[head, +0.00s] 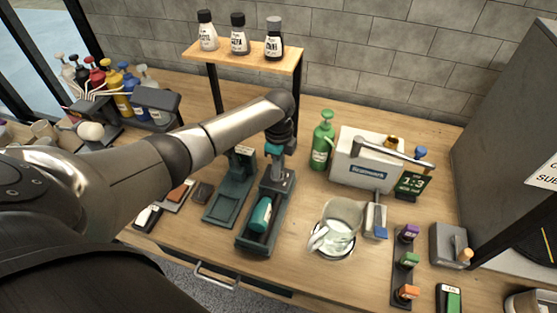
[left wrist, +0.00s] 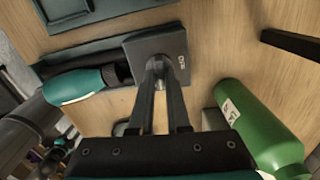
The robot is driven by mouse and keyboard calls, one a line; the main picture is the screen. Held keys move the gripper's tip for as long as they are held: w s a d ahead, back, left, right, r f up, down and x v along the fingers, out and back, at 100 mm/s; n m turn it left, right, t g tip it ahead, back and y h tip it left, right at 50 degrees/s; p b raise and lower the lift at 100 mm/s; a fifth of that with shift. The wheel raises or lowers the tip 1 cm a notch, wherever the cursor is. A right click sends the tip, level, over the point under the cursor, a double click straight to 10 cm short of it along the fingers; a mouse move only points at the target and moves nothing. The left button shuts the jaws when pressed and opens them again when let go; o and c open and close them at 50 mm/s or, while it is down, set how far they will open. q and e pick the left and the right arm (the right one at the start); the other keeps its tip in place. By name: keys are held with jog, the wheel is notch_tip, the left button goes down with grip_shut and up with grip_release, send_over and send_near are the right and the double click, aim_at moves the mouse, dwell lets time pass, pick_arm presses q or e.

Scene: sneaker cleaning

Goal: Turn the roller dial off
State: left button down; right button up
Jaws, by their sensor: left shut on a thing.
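The roller device is a long dark teal tray (head: 247,243) on the wooden bench, with a teal roller (head: 260,214) lying in its near part. At its far end is a grey block (head: 283,181). In the left wrist view this block shows as a square grey plate (left wrist: 137,47) with small, unreadable lettering. The roller dial (left wrist: 158,62) is a small knob on that plate, mostly hidden between my fingers. My left gripper (left wrist: 160,78) is shut on it from above; it also shows in the head view (head: 274,163). My right gripper is not in view.
A green bottle (head: 322,143) stands close to the right of my left gripper. A wooden shelf (head: 285,60) with several small bottles stands behind it. A second teal stand (head: 228,203) is immediately left.

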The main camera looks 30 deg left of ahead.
pick_arm(q)
jog(key=n+p, duration=0.3)
jog(key=n, duration=0.1)
jog(key=shift+r+n, duration=0.1)
jog(key=shift+n, duration=0.3)
jog(key=n+p, duration=0.2)
jog(key=n, duration=0.2)
jog(key=shift+w+n, duration=0.1)
jog(key=shift+n, duration=0.2)
jog(key=n+p, duration=0.1)
jog(key=n, duration=0.3)
jog(key=shift+p, duration=0.4)
jog(key=n, duration=0.3)
jog(key=n+p, duration=0.1)
jog(key=n, duration=0.1)
jog(key=shift+w+a+n, duration=0.1)
jog(key=shift+a+n, duration=0.1)
jog(key=shift+n, duration=0.2)
jog(key=c, duration=0.9)
grip_release()
